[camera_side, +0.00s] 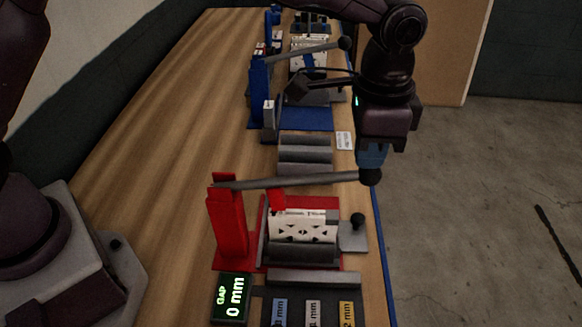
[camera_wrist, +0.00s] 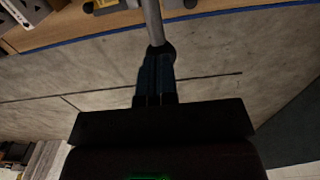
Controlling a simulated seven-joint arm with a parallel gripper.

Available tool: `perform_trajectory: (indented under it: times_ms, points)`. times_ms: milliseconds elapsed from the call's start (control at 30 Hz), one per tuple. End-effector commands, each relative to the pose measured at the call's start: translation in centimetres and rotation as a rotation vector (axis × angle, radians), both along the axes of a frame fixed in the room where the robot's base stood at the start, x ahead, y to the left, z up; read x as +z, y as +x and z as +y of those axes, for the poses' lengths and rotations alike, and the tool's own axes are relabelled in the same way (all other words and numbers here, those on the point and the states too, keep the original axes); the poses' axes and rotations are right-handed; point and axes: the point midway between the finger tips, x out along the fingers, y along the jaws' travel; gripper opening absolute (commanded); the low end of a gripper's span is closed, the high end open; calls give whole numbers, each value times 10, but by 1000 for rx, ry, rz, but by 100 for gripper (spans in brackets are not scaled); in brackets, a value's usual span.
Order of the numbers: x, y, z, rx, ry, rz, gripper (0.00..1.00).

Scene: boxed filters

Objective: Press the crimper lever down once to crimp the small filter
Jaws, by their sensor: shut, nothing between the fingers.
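The red crimper (camera_side: 228,225) stands at the front of the bench. Its grey lever (camera_side: 290,182) runs almost level from the red post to a black knob (camera_side: 370,177) on the right; the lever also shows in the wrist view (camera_wrist: 152,22). A white filter piece (camera_side: 302,217) with dark triangular marks sits in the red crimper, below the lever. My gripper (camera_side: 370,166) is shut and empty, pointing down with its fingertips at the top of the knob. Its fingers also show in the wrist view (camera_wrist: 156,82). Contact with the knob appears likely but is not clear.
A display (camera_side: 232,297) reads "GAP 0 mm". Blue, white and yellow gauge tags (camera_side: 313,313) lie at the front. A small black knob (camera_side: 357,220) stands on a grey plate right of the filter. A blue crimper (camera_side: 262,92) with its own lever stands farther back. The bench's right edge is close.

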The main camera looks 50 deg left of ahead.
Motion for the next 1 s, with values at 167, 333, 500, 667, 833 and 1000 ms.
perform_trajectory:
  times_ms: [167, 333, 500, 667, 833, 1000]
  points:
    - [-9, -1, 1, 0, 4, 5, 0]
    - [-16, -1, 1, 0, 4, 6, 0]
    - [-23, 0, 0, 0, 4, 6, 0]
    - [-29, 0, 0, 1, 4, 6, 0]
    - [-30, 0, 0, 1, 4, 6, 0]
    - [-23, 1, 0, 1, 4, 4, 0]
